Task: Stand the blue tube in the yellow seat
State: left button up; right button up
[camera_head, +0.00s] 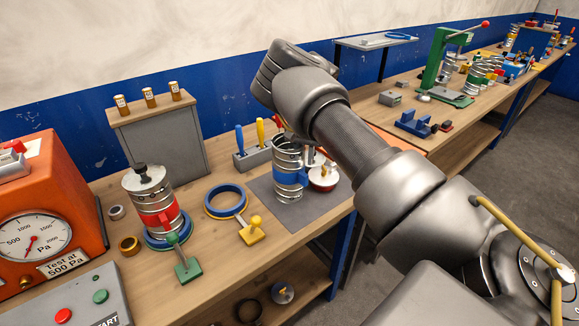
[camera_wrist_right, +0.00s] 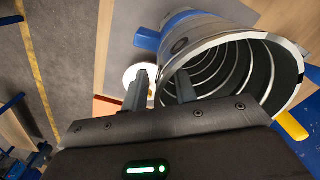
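The blue tube (camera_head: 289,172), a ribbed metal duct with a blue band, stands upright on a grey mat. In the right wrist view its open end (camera_wrist_right: 235,70) faces the camera. My right gripper (camera_wrist_right: 164,82) is open at the tube's rim, one finger over the opening and the other outside the wall. Contact cannot be told. In the head view my right arm hides most of that gripper. The yellow seat (camera_head: 226,202), a blue-lined ring with a yellow lever (camera_head: 251,230), lies empty left of the tube. My left gripper is not in view.
A red-banded tube (camera_head: 156,205) stands in a seat with a green lever (camera_head: 187,268). A red and white capped part (camera_head: 323,178) is right beside the blue tube. A tool block (camera_head: 253,158) stands behind, an orange gauge box (camera_head: 45,210) at left.

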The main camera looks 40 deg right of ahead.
jog(key=shift+s+f, duration=0.1)
jog(key=shift+c, duration=0.3)
grip_shut()
dwell(1.1)
